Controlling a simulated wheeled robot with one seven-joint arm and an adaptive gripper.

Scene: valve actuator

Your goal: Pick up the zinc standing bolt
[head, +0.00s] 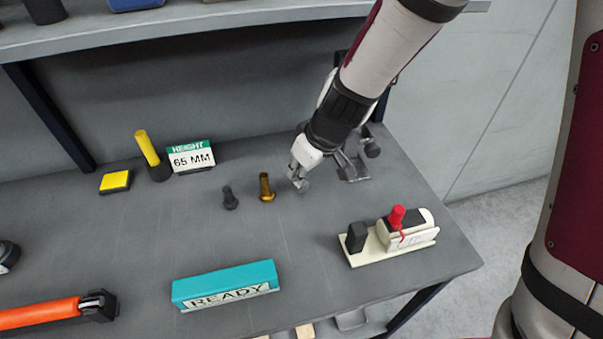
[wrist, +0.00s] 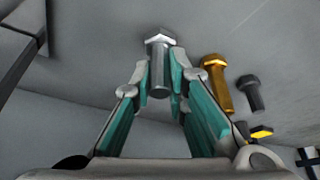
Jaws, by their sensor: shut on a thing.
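The zinc standing bolt (wrist: 159,62) is silver with a hex head and sits between the fingertips of my gripper (wrist: 160,80) in the wrist view. The teal finger pads are shut on its shank. In the head view my gripper (head: 299,180) is low over the grey bench, and the bolt is mostly hidden by the fingers. I cannot tell whether the bolt touches the bench. A brass-coloured bolt (head: 266,187) stands just left of my gripper. A dark bolt (head: 230,198) stands farther left. Both also show right of the fingers in the wrist view.
A cream fixture (head: 410,243) with a red part stands at the right front. A teal READY block (head: 226,286) lies at the front. A 65 MM height sign (head: 191,157) and a yellow-handled tool (head: 148,150) stand at the back left. A shelf (head: 170,32) overhangs the back.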

